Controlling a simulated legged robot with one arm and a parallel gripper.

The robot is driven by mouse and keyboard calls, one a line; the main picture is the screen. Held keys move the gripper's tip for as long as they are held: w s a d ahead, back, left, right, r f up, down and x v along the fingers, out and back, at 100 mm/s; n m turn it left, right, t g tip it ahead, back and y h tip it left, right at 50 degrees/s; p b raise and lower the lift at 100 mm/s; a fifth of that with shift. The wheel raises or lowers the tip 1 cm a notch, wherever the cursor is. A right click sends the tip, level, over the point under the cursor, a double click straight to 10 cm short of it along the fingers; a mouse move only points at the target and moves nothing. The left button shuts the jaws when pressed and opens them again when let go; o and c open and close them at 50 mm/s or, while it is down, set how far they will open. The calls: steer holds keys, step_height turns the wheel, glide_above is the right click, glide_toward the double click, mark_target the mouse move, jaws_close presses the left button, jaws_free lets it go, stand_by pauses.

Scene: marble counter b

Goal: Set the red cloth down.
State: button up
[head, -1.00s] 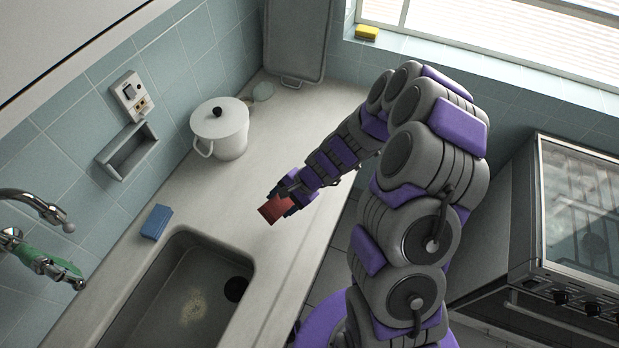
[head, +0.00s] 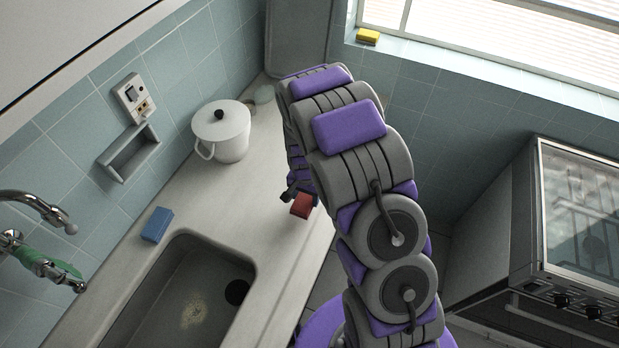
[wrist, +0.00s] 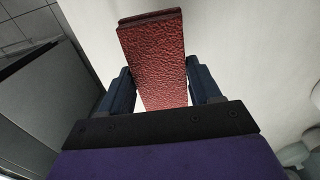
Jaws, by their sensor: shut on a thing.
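The red cloth (head: 302,206) is a small, stiff-looking red block with a rough surface. In the head view it shows at the end of my arm, over the counter's front edge to the right of the sink. In the wrist view the cloth (wrist: 152,60) stands out between the two dark blue fingers of my gripper (wrist: 160,92), which are shut on it. Pale counter surface shows behind it. My gripper (head: 300,192) is partly hidden by my arm in the head view. I cannot tell whether the cloth touches the counter.
The pale counter (head: 262,165) has bare room between the white lidded pot (head: 222,132) and the sink (head: 185,300). A blue sponge (head: 157,224) lies by the sink. A yellow sponge (head: 368,37) is on the window sill. An oven (head: 585,230) stands at right.

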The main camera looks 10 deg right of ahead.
steer(key=w+d, duration=0.1)
steer(key=w, duration=0.2)
steer(key=w+d, duration=0.1)
steer(key=w, duration=0.2)
steer(key=w+d+f+b, duration=0.1)
steer(key=w, duration=0.2)
steer(key=shift+w+d, duration=0.4)
steer(key=shift+f+b, duration=0.45)
steer(key=shift+f, duration=1.35)
steer(key=shift+r, duration=0.1)
steer(key=o, duration=1)
steer(key=shift+r, duration=0.1)
